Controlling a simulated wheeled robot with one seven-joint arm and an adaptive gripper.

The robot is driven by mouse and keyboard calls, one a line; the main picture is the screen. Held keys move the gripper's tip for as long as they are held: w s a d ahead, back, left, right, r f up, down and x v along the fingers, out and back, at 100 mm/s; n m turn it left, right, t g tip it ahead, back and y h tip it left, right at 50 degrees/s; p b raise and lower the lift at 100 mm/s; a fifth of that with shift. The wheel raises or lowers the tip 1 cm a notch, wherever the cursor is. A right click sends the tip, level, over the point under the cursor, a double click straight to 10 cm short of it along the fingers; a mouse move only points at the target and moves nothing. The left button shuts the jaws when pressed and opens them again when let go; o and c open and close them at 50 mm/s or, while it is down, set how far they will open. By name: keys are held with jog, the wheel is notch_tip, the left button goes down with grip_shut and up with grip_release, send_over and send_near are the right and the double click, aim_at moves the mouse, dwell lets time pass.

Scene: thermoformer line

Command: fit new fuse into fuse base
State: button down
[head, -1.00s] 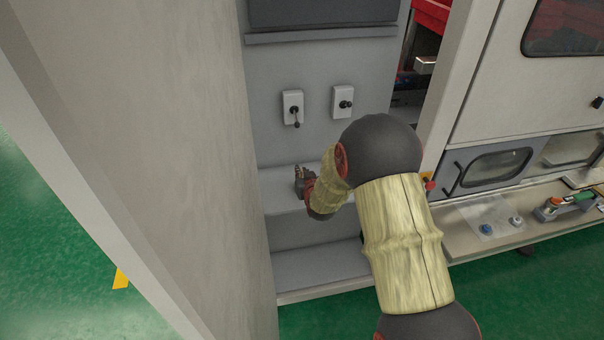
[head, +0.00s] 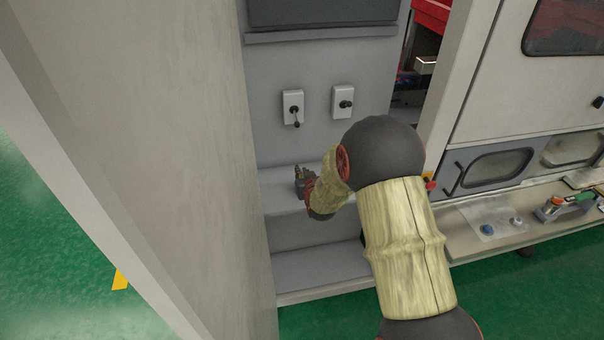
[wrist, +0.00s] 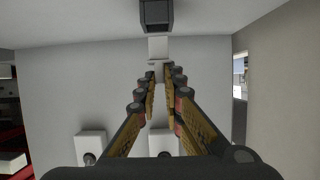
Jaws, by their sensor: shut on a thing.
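My gripper (wrist: 160,72) is shut on a small pale block, which I take to be the new fuse (wrist: 158,47); it shows at the fingertips in the wrist view. Just beyond it, at the top edge of that view, is a dark box with a recessed face (wrist: 156,15), probably the fuse base. A narrow gap shows between the two in the picture; I cannot tell their true distance. In the head view my gripper (head: 302,184) is low over the grey step, and the fuse cannot be made out there.
Two switch boxes, one with a lever (head: 293,108) and one with a knob (head: 343,102), are on the grey back wall above my gripper. A large grey panel (head: 150,150) stands close on the left. A worktop (head: 470,238) with small parts is at the right.

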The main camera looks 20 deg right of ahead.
jog(key=shift+f+b, duration=1.85)
jog(key=c, duration=1.8)
grip_release()
jog(key=shift+c, duration=0.2)
jog(key=v, duration=1.2)
jog(key=shift+o, duration=0.2)
jog(key=o, duration=1.4)
jog(key=shift+c, duration=0.2)
notch_tip(320, 180, up, 9)
jog(key=p, duration=0.4)
